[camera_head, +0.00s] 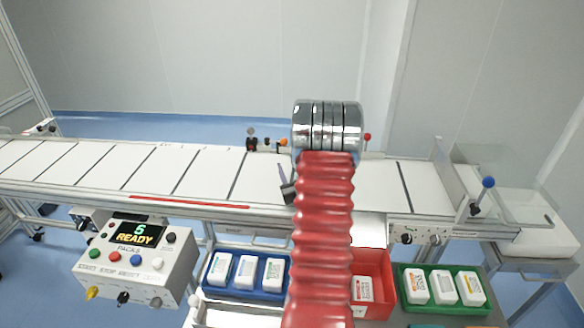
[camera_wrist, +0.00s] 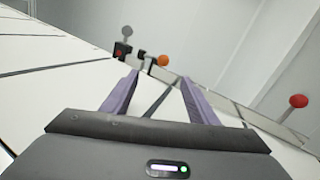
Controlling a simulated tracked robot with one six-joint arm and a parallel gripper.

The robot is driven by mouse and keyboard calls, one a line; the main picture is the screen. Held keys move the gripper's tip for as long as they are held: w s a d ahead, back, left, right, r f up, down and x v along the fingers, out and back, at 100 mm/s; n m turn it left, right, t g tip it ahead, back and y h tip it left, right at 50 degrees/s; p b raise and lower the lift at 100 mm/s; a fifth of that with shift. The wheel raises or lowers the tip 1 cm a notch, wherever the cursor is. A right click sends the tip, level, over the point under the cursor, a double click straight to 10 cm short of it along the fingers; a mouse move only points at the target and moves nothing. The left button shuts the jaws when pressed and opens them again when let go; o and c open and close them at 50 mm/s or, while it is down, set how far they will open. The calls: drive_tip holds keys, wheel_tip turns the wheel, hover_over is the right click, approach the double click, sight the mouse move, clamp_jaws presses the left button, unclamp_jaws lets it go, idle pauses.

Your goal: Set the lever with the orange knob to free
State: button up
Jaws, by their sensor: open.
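The lever with the orange knob (camera_wrist: 163,60) stands at the far edge of the white conveyor, near the top centre of the wrist view. Its dark arm reaches left of the knob. In the head view the orange knob (camera_head: 283,142) shows just left of my arm, small. Any marking for free is not legible. My gripper (camera_wrist: 158,80) is open and empty. Its two purple fingers point toward the lever, with the knob beyond the fingertips and apart from them. In the head view my arm hides most of the gripper; one finger shows over the belt.
A grey-knobbed lever (camera_wrist: 127,32) stands left of the orange one, and a red knob (camera_wrist: 298,101) to the right. A blue-knobbed lever (camera_head: 488,182) is at the right end. A control box (camera_head: 137,262) and blue, red and green trays sit in front.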

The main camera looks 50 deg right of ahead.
drive_tip(key=shift+c, duration=0.5)
